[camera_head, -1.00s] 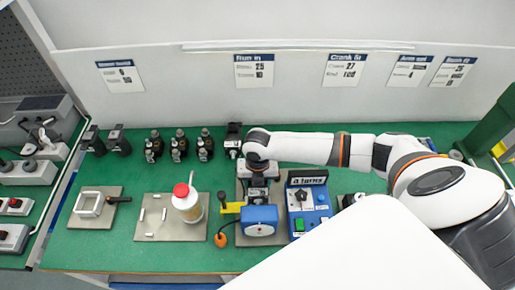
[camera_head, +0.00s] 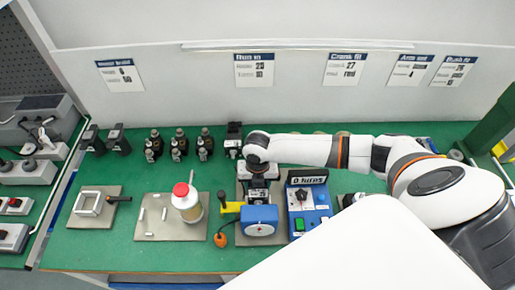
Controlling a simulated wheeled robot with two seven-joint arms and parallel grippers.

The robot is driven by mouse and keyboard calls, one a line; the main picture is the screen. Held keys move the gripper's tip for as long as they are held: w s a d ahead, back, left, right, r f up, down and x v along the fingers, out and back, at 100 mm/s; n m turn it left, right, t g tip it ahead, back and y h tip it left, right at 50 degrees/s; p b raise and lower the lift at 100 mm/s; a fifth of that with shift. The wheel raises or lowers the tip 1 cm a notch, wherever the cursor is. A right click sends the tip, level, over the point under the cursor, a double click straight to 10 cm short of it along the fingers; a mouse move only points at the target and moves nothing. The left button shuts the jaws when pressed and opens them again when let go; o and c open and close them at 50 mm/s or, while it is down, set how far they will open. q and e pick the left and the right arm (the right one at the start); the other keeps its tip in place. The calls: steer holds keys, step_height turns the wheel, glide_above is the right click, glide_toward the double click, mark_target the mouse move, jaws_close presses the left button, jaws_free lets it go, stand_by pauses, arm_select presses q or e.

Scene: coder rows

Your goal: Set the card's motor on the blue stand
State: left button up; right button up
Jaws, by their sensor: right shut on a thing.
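The blue stand (camera_head: 260,219) is a blue block on a grey plate, with a yellow crank handle (camera_head: 229,207) on its left. My right gripper (camera_head: 258,184) is just behind the stand, pointing down and shut on a small dark thing, probably a motor. The wrist and stand hide most of it, and I cannot tell whether it touches the stand. Dark motors stand upright in a row at the back, among them one at the left (camera_head: 153,146) and one at the right (camera_head: 205,144). The "Run in" card (camera_head: 253,70) on the wall shows 25 and 10. My left gripper is out of view.
A blue control box (camera_head: 309,203) with a "0 turns" display stands right of the stand. A red-capped bottle (camera_head: 187,205) stands on a plate to the left. An orange bulb (camera_head: 220,240) lies by the stand's left. A square frame (camera_head: 90,203) is further left.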

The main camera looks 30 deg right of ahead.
steer(key=shift+w, duration=0.1)
stand_by(0.5)
steer(key=o, duration=1.1)
steer(key=shift+s+f, duration=0.1)
steer(key=shift+s, duration=0.1)
step_height(320, 180, up, 12)
steer(key=shift+r+b, duration=0.1)
steer(key=shift+b, duration=0.75)
